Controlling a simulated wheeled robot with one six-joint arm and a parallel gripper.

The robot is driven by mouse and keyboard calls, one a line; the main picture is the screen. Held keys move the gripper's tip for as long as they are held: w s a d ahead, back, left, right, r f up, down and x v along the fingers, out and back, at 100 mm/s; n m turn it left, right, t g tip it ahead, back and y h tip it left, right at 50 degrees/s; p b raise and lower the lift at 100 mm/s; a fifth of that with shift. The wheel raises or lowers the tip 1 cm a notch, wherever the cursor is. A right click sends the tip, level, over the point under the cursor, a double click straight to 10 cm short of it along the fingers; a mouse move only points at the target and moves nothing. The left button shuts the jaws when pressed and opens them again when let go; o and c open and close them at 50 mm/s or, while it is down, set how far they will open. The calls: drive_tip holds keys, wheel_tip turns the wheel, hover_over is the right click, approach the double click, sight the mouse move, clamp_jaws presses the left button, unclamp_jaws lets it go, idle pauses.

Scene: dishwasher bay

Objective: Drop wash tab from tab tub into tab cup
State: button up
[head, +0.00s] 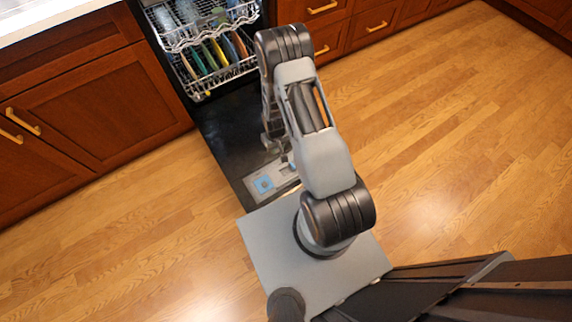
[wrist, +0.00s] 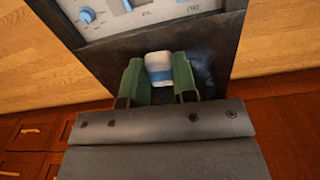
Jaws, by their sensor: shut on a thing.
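My gripper (wrist: 157,84) has its two green fingers shut on a white and blue wash tab (wrist: 158,66) in the wrist view. The tab is held over the dark open dishwasher door (wrist: 110,65). Beyond the fingers, at the top of the wrist view, is a pale dispenser panel (wrist: 150,22) with a round blue cap (wrist: 87,15). In the head view the panel (head: 283,175) lies at the near end of the door (head: 228,135), with a blue square patch (head: 264,183). My arm partly covers the panel there. I cannot make out the tab cup clearly, and no tab tub is seen.
The dishwasher racks (head: 215,60) hold several coloured plates behind the door. Wooden cabinets (head: 90,100) with brass handles stand on the left, and drawers (head: 345,25) on the right. The wooden floor (head: 460,130) is clear to the right.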

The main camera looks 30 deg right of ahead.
drive_tip(key=shift+n, duration=0.4)
drive_tip(key=shift+w+d+f+b, duration=0.45)
drive_tip(key=shift+d+f+b, duration=0.5)
drive_tip(key=shift+f+b, duration=3.65)
drive_tip(key=shift+w+d+f+b, duration=0.5)
drive_tip(key=shift+d+f+b, duration=0.5)
drive_tip(key=shift+f+b, duration=3.6)
drive_tip(key=shift+w+d+f+b, duration=0.7)
drive_tip(key=shift+f+b, duration=2.15)
drive_tip(key=shift+f, duration=3.5)
drive_tip(key=shift+s+d, duration=0.25)
drive_tip(key=o, duration=1)
wheel_tip(320, 180, up, 14)
drive_tip(key=p, duration=0.6)
drive_tip(key=shift+f, duration=0.1)
